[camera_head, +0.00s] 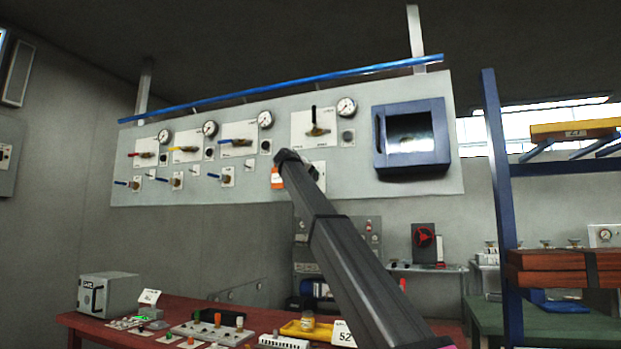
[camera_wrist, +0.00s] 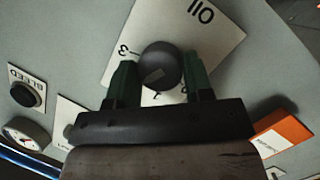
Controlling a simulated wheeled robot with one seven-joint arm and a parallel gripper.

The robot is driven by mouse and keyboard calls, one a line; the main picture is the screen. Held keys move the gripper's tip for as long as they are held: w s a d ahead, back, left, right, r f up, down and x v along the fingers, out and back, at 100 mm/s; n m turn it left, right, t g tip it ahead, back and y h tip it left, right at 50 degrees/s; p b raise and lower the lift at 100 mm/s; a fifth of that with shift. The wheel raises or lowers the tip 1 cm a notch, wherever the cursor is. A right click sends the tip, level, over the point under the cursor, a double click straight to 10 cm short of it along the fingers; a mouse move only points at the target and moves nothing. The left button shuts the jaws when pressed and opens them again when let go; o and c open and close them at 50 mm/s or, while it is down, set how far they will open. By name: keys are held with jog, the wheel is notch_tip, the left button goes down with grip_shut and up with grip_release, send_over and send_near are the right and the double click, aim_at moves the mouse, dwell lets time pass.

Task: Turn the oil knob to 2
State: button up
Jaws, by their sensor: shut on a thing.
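The oil knob (camera_wrist: 160,64) is a dark round knob with a lighter mark on its face, in the middle of the wrist view. It sits on a white plate (camera_wrist: 205,38) lettered OIL, which appears turned over in this view. A 3 shows beside the knob; other numbers are partly covered. My gripper (camera_wrist: 160,82) has its green fingers on both sides of the knob and is shut on it. In the head view my gripper (camera_head: 283,160) is at the wall panel (camera_head: 350,190), and my arm hides the knob there.
A black BLEED button (camera_wrist: 27,95), a gauge (camera_wrist: 25,133) and an orange-and-white label (camera_wrist: 283,135) are near the knob. Valves, gauges and a blue-framed box (camera_head: 411,138) are on the panel. A red table (camera_head: 85,322) with several items stands below.

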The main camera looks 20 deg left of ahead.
dwell(0.4)
jog(key=o, duration=0.9)
jog(key=v, duration=1)
jog(key=shift+s+a, duration=0.15)
jog(key=shift+s, duration=0.2)
jog(key=shift+s, duration=0.1)
